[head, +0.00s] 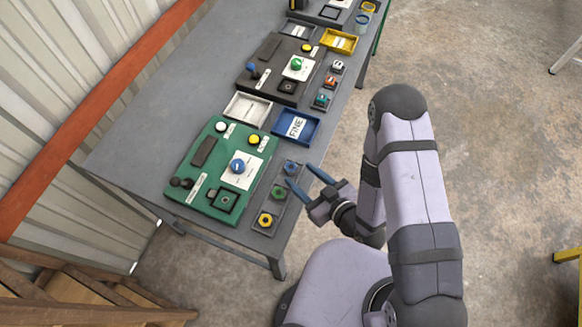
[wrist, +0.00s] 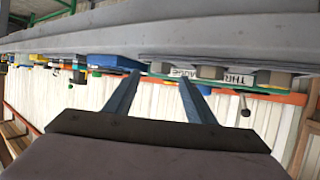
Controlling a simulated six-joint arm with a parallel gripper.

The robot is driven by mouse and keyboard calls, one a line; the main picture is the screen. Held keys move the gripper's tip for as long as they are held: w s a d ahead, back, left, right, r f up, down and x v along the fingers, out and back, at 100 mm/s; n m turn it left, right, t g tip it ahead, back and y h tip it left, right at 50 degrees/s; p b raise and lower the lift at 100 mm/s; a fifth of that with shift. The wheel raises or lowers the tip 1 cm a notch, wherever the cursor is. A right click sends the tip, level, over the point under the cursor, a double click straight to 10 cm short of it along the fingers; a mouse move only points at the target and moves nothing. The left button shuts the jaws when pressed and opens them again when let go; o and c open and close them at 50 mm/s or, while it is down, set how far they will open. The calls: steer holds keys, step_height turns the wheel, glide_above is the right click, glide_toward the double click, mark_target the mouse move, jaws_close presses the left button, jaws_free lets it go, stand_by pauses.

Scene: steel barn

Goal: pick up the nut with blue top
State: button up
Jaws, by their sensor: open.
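The nut with blue top (head: 291,167) sits on a narrow grey strip (head: 262,206) at the right edge of the near workstation, in the head view. A green-topped nut (head: 278,191) and a yellow-topped nut (head: 265,219) sit on the same strip. My gripper (head: 301,175) is open, its two blue fingers pointing at the strip beside the blue-topped nut. In the wrist view my gripper (wrist: 160,78) is empty. The strip shows edge-on there with several nuts, their top colours hard to tell.
The green panel (head: 187,184) with a blue knob (head: 238,166) lies left of the strip. A blue tray (head: 311,137) and a white tray (head: 262,103) lie behind it. Another dark panel (head: 262,77) stands farther along the grey table (head: 135,152). Open floor lies right.

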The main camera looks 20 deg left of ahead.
mark_target(291, 167)
steer(key=shift+b+x, duration=0.3)
steer(key=shift+x, duration=1.5)
steer(key=shift+c, duration=0.3)
steer(key=c, duration=1.1)
steer(key=shift+r, duration=0.1)
steer(key=shift+r, duration=0.95)
steer(key=shift+r+p, duration=1.2)
steer(key=shift+r, duration=2.8)
